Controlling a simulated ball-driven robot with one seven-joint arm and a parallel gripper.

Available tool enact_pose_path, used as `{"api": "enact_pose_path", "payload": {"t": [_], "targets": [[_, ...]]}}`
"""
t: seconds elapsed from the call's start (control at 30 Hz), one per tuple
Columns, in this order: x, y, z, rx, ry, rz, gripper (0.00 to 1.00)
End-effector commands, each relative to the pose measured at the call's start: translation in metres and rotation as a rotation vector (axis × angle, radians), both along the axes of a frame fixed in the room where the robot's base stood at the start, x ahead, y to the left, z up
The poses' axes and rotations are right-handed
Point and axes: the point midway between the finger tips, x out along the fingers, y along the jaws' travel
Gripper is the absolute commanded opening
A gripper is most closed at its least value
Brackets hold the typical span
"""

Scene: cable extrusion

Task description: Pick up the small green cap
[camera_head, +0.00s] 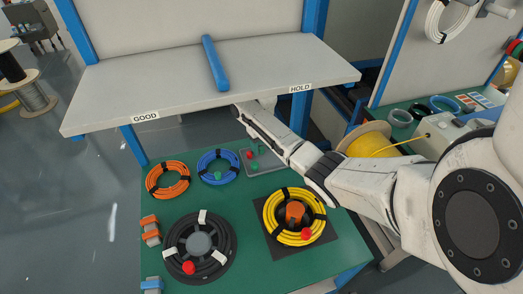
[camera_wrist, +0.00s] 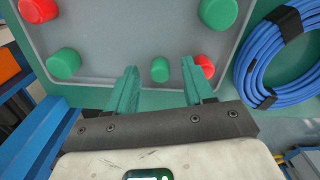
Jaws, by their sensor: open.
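A small green cap (camera_wrist: 160,69) sits on a grey tray (camera_wrist: 112,50) in the wrist view, smaller than the two other green caps (camera_wrist: 64,62) (camera_wrist: 218,13) on it. My gripper (camera_wrist: 160,75) is open, with its two green fingers apart on either side of the small cap in the picture. I cannot tell how far above the tray the fingertips are. A red cap (camera_wrist: 205,66) is partly hidden behind the right finger. In the head view the tray (camera_head: 265,158) is partly covered by my arm, and my fingers are hidden.
Another red cap (camera_wrist: 38,10) lies on the tray's far left. A blue cable coil (camera_wrist: 285,62) lies right of the tray. In the head view, a shelf (camera_head: 160,90) overhangs the back of the green table (camera_head: 255,268). Orange (camera_head: 168,180), black and yellow coils lie nearby.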

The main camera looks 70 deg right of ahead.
Motion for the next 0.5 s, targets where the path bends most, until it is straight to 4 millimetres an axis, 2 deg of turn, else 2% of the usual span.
{"api": "enact_pose_path", "payload": {"t": [0.2, 0.5], "targets": [[0.0001, -0.0001, -0.0002, -0.001, -0.001, 0.0, 0.51], [0.0001, 0.0, 0.0, -0.001, -0.001, 0.0, 0.23]]}}
